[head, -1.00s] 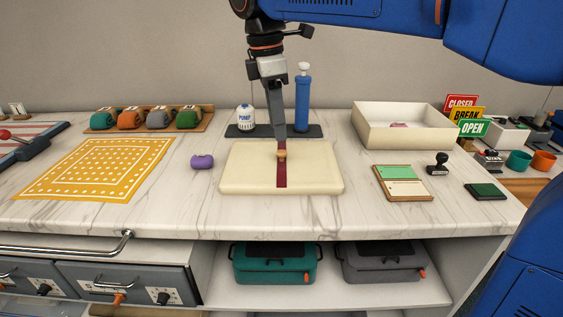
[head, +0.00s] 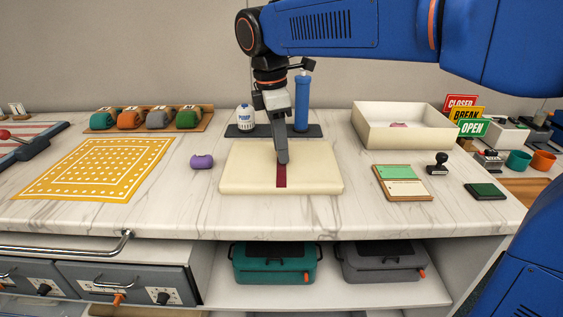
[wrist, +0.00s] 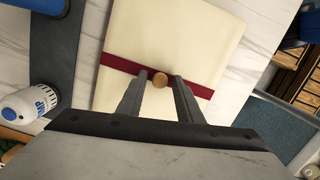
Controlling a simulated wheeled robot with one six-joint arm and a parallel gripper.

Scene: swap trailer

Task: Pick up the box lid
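The box lid (head: 240,178) is a flat cream slab with a dark red stripe, lying on the marble counter. In the wrist view the lid (wrist: 180,35) has a round wooden knob (wrist: 160,80) in the middle of its stripe. My gripper (head: 282,161) points down over the lid's middle and hides the knob in the head view. In the wrist view my gripper (wrist: 161,77) is open, with one finger on each side of the knob and small gaps showing. I cannot tell how far the fingertips are above the lid.
An open cream box (head: 403,135) stands to the right with something pink inside. A pump bottle (head: 246,117) and a blue cylinder (head: 301,105) stand behind the lid. A purple object (head: 202,161) lies to the left; a clipboard (head: 402,183) lies to the right.

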